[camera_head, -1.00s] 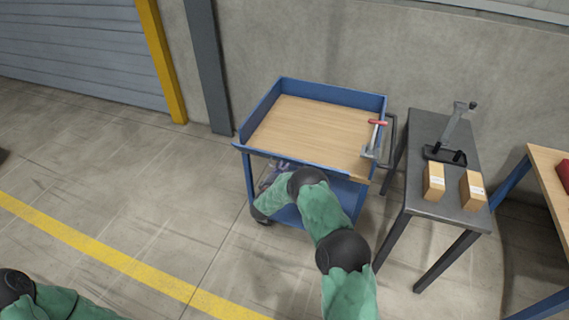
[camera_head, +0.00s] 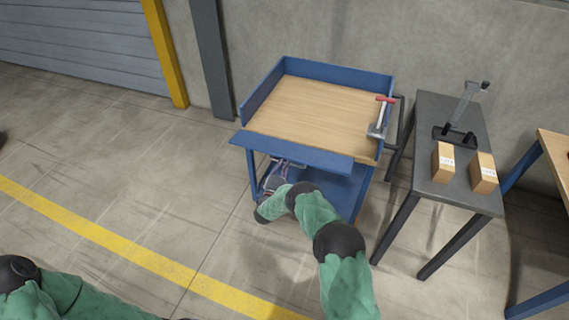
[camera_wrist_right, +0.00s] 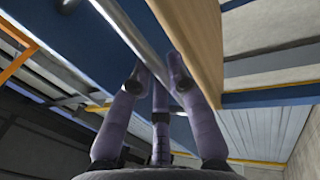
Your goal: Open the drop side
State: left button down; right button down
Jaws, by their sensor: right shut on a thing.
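The drop side (camera_head: 290,154) is the blue front panel of the cart. In the head view it lies tilted outward and down from the front edge of the wooden top (camera_head: 315,115). My right gripper (camera_head: 283,173) is under the panel, partly hidden by it. In the right wrist view my gripper (camera_wrist_right: 158,82) has its fingers closed around a grey bar (camera_wrist_right: 135,35) that runs along a blue surface. The bar seems to belong to the drop side. My left gripper is out of view; only part of the left arm shows at the bottom left.
A red-handled tool (camera_head: 381,115) lies at the right side of the cart top. A dark table (camera_head: 430,190) with two small boxes (camera_head: 484,172) and a black-based lever device (camera_head: 462,115) stands to the right. The floor to the left is open.

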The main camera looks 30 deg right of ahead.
dwell(0.6)
jog(key=c, duration=1.2)
grip_release()
jog(key=shift+o, duration=0.2)
jog(key=shift+h, duration=0.3)
jog(key=v, duration=1.2)
jog(key=shift+f, duration=0.15)
jog(key=shift+c, duration=0.3)
